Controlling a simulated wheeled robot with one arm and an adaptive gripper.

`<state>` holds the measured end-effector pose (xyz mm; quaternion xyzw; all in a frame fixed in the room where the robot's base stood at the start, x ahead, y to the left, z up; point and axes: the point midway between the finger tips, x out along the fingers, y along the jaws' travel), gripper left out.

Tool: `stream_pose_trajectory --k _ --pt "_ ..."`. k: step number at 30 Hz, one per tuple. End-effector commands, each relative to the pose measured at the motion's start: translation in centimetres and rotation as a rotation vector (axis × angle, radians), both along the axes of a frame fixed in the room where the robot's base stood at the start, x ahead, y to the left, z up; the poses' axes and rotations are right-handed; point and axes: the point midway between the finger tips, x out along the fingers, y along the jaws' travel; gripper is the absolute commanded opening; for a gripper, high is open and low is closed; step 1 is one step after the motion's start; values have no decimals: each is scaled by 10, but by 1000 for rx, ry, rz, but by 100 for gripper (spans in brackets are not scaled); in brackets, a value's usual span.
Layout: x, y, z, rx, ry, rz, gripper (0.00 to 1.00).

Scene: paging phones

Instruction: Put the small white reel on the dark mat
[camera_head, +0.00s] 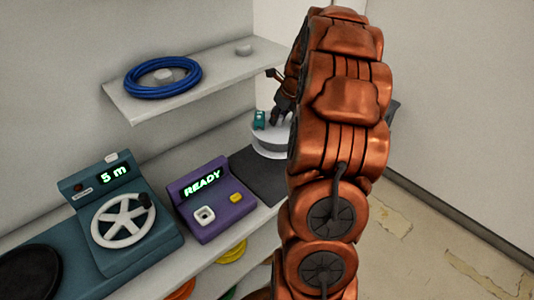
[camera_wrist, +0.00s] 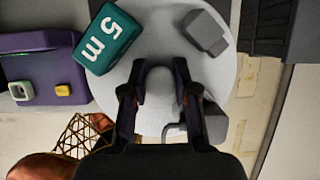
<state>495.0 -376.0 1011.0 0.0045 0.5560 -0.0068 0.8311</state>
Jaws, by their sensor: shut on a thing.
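A white reel (camera_head: 268,150) stands level at the far end of the dark mat (camera_head: 262,178) in the head view. I cannot tell whether it touches the mat or hangs just above it. In the wrist view, the reel's round white top (camera_wrist: 228,68) fills the middle. A teal tag reading "5 m" (camera_wrist: 107,39) sits on its edge, and also shows in the head view (camera_head: 259,120). My gripper (camera_wrist: 160,88) is shut on the reel's central knob (camera_wrist: 160,80). In the head view, my gripper (camera_head: 280,112) is above the reel, partly hidden by my arm.
A purple box reading "READY" (camera_head: 208,200) stands left of the mat. A teal winder reading "5 m" (camera_head: 122,212) stands farther left. A blue coil (camera_head: 163,77) lies on the upper shelf (camera_head: 195,95). Open floor (camera_head: 430,240) lies right of my arm.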

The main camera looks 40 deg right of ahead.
Motion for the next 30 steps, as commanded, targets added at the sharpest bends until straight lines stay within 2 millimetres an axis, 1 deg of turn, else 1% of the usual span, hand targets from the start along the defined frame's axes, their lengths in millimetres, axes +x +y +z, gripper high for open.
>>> stream_pose_trajectory --k 2,5,15,20,27,30 --pt "0 0 -1 0 -1 0 0" --pt "-1 0 -8 3 1 -1 0" --pt "-2 -3 -55 2 0 -6 0" --pt "-2 -3 -66 0 -1 -7 0" --pt "-2 -2 -92 2 0 -8 0" --pt "-2 -3 -98 0 -1 -7 0"
